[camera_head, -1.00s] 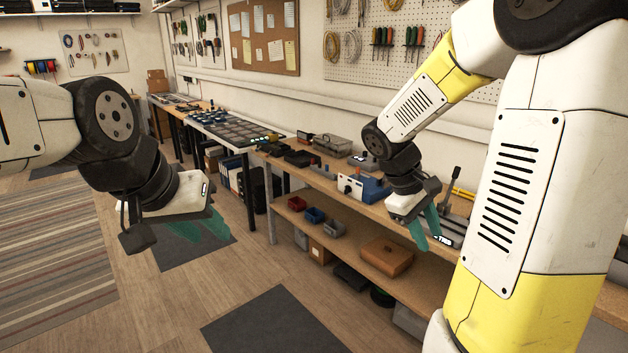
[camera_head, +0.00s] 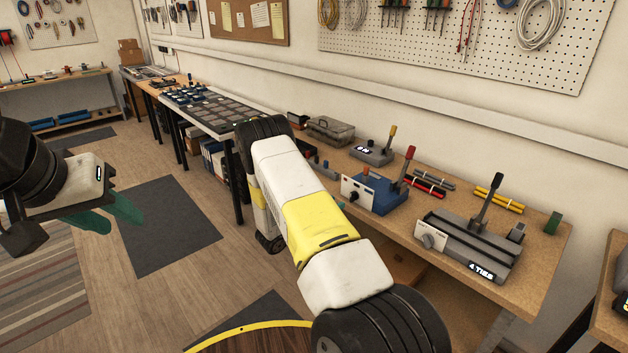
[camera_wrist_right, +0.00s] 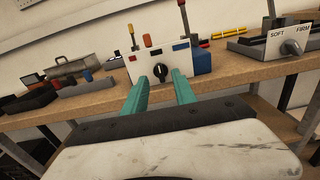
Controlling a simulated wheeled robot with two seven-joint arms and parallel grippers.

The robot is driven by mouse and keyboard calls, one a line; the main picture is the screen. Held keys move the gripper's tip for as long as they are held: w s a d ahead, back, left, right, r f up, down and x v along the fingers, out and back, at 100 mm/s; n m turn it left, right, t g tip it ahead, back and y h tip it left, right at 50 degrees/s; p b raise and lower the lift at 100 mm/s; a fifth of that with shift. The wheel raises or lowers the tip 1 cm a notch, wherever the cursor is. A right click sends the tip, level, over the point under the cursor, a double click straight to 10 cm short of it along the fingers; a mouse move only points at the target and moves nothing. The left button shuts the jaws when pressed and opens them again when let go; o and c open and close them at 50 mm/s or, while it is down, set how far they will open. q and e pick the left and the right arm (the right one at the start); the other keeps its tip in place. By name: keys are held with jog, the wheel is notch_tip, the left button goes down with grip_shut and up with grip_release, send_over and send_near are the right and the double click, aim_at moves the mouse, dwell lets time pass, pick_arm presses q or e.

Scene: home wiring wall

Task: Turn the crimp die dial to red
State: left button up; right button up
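The crimp die dial is a small black knob (camera_wrist_right: 158,69) on the white front panel (camera_wrist_right: 177,74) of a blue crimping unit. Small coloured marks sit above the knob; which one it points to is too small to tell. The unit (camera_head: 386,194) stands on the wooden bench in the head view. My right gripper (camera_wrist_right: 160,78) is open, its two teal fingers spread toward the panel, one on each side below the dial, with nothing between them. In the head view my right arm hides that gripper. My left gripper (camera_head: 122,221) is open and empty over the floor at left.
A grey unit labelled "4 TIES" (camera_head: 474,246) with a lever and a SOFT/FIRM knob (camera_wrist_right: 291,48) stands to the right. A smaller grey lever unit (camera_head: 372,152) and a grey toolbox (camera_head: 330,130) stand behind and left. Red, black and yellow sleeves lie nearby.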

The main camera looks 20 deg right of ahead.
aim_at(351, 194)
jog(key=x, duration=0.7)
jog(key=shift+w+d+f, duration=0.1)
jog(key=shift+w+d, duration=0.15)
jog(key=shift+d, duration=0.05)
grip_shut()
